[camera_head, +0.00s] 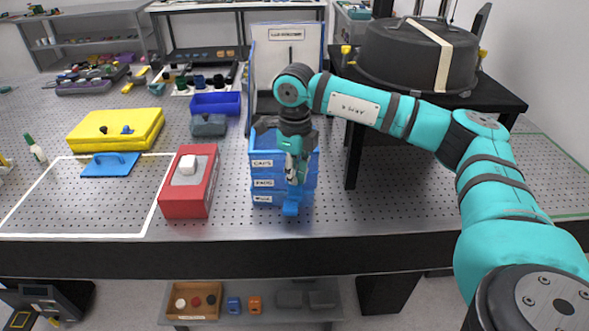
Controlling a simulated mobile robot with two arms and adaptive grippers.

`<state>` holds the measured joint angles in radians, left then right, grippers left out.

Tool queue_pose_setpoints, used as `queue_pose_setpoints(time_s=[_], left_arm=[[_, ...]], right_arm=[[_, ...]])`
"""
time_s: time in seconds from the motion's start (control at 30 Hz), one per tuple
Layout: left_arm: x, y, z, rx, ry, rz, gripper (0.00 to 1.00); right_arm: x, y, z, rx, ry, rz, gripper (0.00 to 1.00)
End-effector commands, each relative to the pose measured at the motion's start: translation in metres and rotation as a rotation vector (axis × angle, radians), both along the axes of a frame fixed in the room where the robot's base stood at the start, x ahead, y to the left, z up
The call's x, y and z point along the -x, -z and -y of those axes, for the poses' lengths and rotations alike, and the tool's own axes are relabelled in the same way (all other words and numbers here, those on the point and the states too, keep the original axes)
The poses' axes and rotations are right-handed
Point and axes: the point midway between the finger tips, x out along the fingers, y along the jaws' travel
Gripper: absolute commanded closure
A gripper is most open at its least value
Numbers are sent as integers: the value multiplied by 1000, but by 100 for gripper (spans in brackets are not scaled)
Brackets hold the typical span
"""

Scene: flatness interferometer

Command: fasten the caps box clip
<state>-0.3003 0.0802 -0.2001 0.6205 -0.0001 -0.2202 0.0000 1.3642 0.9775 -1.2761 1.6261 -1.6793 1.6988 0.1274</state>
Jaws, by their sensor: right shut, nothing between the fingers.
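A stack of blue boxes (267,183) stands on the perforated bench. Its top box carries a label reading CAPS (263,162), with other labelled boxes below it. My right gripper (291,183) points down in front of the stack's right side, shut with nothing between its fingers. A lighter blue clip-like piece (291,208) shows at the lower front of the stack, just below the fingertips. I cannot tell whether the fingers touch it. The gripper and wrist hide part of the stack's front and top. My left gripper is not in view.
A red box with a white knob (186,196) stands left of the stack. A blue tray (216,104) and a yellow case (116,130) lie farther back. A black stand (440,90) with a dark round cover (415,60) is at the right. The white-outlined bench area is mostly clear.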

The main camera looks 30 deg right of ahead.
Motion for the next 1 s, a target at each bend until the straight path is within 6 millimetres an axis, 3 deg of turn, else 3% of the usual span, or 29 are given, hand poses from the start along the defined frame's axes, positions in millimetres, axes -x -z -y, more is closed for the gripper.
queue_pose_setpoints(time_s=[0.37, 1.0], left_arm=[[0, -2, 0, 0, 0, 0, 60], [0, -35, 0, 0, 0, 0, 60]], right_arm=[[0, -3, 0, 0, 0, 0, 100], [0, -53, 0, 0, 0, 1, 100]])
